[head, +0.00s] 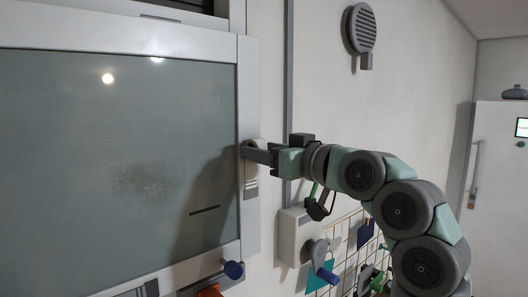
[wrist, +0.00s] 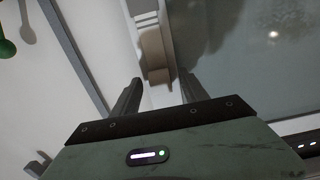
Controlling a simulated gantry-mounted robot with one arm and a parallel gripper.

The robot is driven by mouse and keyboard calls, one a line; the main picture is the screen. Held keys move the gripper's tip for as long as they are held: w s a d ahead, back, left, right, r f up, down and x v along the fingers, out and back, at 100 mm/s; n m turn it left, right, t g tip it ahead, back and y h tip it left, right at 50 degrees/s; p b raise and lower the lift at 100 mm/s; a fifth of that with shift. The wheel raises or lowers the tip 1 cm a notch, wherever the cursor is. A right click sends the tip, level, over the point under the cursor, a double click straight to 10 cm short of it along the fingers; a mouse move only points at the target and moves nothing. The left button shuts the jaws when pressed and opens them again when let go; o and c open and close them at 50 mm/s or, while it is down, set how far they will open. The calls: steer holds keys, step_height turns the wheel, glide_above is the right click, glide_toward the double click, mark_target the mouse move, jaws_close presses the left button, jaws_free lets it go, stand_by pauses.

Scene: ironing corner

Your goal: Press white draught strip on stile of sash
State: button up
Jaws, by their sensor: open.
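The sash (head: 120,150) fills the left of the head view: grey glass in a pale frame. Its right stile (head: 247,90) runs upright; it also shows in the wrist view (wrist: 171,8). A pale, rounded fitting (head: 251,189) with a ribbed lower end sits on the stile. It shows beyond my fingers in the wrist view (wrist: 154,50). I cannot tell whether it is the draught strip; no other white strip stands out. My gripper (head: 246,152) is at this fitting, fingers pointing at the stile. In the wrist view the fingers (wrist: 160,84) are apart with nothing held; contact is unclear.
A round vent (head: 362,28) is higher up.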

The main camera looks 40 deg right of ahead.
steer(key=s+b, duration=0.3)
steer(key=s, duration=0.8)
stand_by(0.5)
